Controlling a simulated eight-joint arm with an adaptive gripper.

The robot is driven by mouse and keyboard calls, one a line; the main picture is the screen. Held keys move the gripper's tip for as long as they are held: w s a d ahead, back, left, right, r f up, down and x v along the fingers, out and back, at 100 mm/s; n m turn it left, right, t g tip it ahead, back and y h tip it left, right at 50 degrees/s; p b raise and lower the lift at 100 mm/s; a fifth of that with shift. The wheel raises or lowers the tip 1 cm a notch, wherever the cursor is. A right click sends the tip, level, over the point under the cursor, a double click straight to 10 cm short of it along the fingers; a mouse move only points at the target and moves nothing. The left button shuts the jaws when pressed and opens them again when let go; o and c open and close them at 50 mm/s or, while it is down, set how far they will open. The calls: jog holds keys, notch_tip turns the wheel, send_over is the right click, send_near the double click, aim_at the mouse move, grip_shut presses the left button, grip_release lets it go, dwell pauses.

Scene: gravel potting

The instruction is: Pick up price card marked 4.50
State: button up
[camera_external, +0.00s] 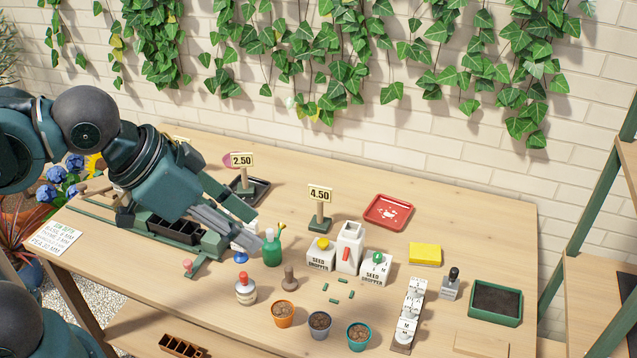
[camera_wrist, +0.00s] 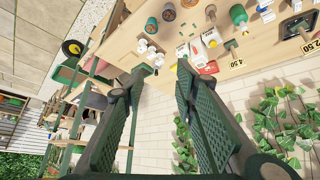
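The price card marked 4.50 (camera_external: 320,194) is a cream sign with dark figures on a short wooden post with a green base. It stands upright on the table left of the red tray, and its sign also shows in the wrist view (camera_wrist: 237,63). My gripper (camera_external: 254,228) is to the left of this card in the external view, apart from it. Its two fingers (camera_wrist: 163,69) are spread with nothing between them in the wrist view. A similar card marked 2.50 (camera_external: 242,160) stands farther left, and its sign shows at the right edge of the wrist view (camera_wrist: 308,47).
Seed dropper boxes (camera_external: 320,256), a white bottle (camera_external: 349,247) and a green bottle (camera_external: 272,249) stand in front of the 4.50 card. The red tray (camera_external: 388,211) lies to its right. Several small pots stand near the front edge. Ivy hangs on the wall behind.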

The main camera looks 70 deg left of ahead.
aim_at(321, 189)
jog(key=w+a+f+n+g+b, duration=0.1)
jog(key=w+a+f+n, duration=0.2)
jog(key=w+a+n, duration=0.55)
jog(key=w+a+f+n+g+b, duration=0.15)
jog(key=w+a+n, duration=0.45)
jog(key=w, duration=0.6)
jog(key=w+a+f+n+h, duration=0.1)
jog(key=w+a+f+n, duration=0.2)
jog(key=a+f, duration=0.4)
jog(key=w+a+f+n+g+h, duration=0.1)
jog(key=w+a+f+n, duration=0.2)
jog(key=a+f+n, duration=0.2)
jog(key=w+a+f+n+h, duration=0.1)
jog(key=w+a+f+n, duration=0.3)
jog(key=a+f, duration=0.6)
jog(key=shift+a, duration=0.1)
jog(key=shift+a+f, duration=0.4)
jog(key=shift+f, duration=0.05)
jog(key=shift+b+x, duration=0.3)
jog(key=shift+x, duration=1)
jog(key=shift+f, duration=0.1)
jog(key=shift+x, duration=2.55)
